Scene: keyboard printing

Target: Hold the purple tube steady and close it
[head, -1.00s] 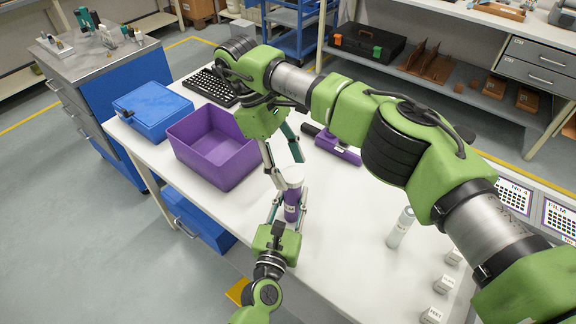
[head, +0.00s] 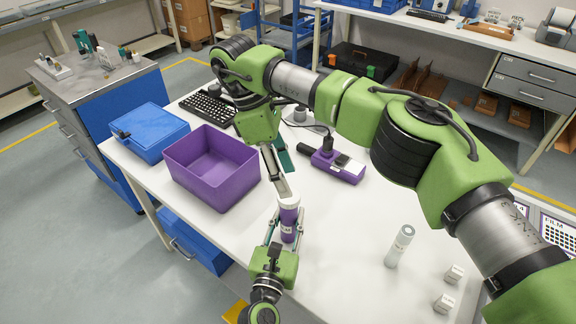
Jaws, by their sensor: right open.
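The purple tube (head: 288,224) stands upright near the table's front edge, with a white top (head: 290,202). My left gripper (head: 287,226) comes in from below, with its fingers on both sides of the tube, shut on its body. My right gripper (head: 286,184) points down from above and is open. One pale finger reaches down to the white top and partly covers it; the other finger shows a teal face behind. Whether the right fingers touch the top cannot be told.
An empty purple bin (head: 212,170) and a closed blue box (head: 146,132) stand to the left. A black keyboard (head: 208,106) lies behind. A purple device (head: 338,164), a white bottle (head: 399,246) and small white blocks (head: 444,303) are to the right.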

